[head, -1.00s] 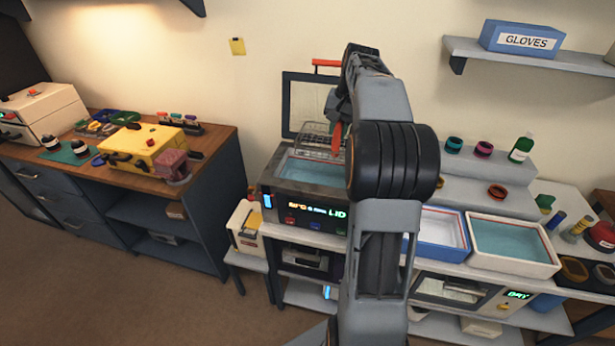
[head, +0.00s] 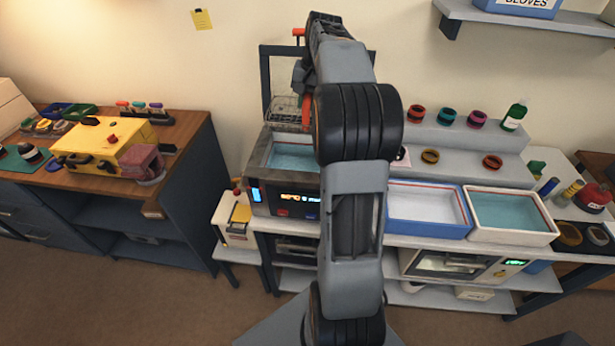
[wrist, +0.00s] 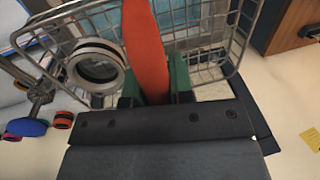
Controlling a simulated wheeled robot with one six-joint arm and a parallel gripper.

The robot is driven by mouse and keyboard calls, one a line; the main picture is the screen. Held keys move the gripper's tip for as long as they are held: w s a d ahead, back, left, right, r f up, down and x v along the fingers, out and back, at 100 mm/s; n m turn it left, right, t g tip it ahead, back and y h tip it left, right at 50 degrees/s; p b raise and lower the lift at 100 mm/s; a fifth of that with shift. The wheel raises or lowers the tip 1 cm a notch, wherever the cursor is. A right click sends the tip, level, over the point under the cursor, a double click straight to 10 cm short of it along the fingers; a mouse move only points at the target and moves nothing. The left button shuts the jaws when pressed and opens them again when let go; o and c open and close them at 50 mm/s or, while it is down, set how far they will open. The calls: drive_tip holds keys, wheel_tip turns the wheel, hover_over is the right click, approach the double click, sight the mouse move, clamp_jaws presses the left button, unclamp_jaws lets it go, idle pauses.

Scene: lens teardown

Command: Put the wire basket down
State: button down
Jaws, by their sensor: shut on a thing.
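My gripper (wrist: 154,88) is shut on the red handle (wrist: 146,45) of the wire basket (wrist: 205,35) in the wrist view. A silver ring (wrist: 116,84) shows against the basket's wires. My arm hides the right part of the basket and tank. I cannot tell how far the basket is above the water.
A blue-rimmed white tray (head: 425,224) and a tray of teal liquid (head: 510,217) stand to the right on the bench. A stepped shelf (head: 455,137) with coloured rings lies behind them. A small side stand (head: 233,250) is left of the cleaner.

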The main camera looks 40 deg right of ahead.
sight(307, 132)
wheel_tip(307, 132, down, 21)
drive_tip(key=b, duration=0.7)
drive_tip(key=c, duration=1)
unclamp_jaws()
